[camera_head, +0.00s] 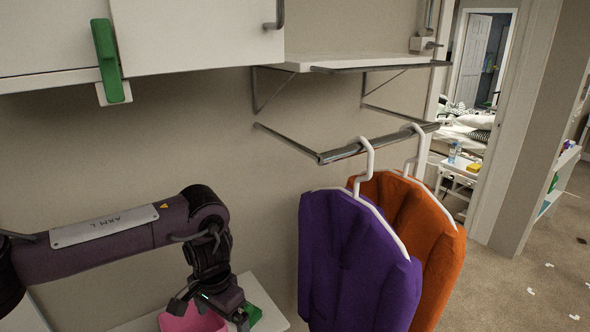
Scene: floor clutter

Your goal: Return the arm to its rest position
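My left arm (110,238), marked "ARM L", comes in from the left and bends down at the elbow. My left gripper (212,310) is low in the picture, over a pink object (190,322) and beside a green object (252,312). The gripper's fingers are small, dark and partly cut off by the lower edge, so I cannot tell whether they are open or shut, or touch the pink object. My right arm and gripper are not in view.
A purple garment (350,265) and an orange garment (440,240) hang on white hangers from a metal rail (345,152), right of my arm. White cabinets (200,35) with a green item (107,60) are above. A white surface (272,320) lies below. A doorway is at right.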

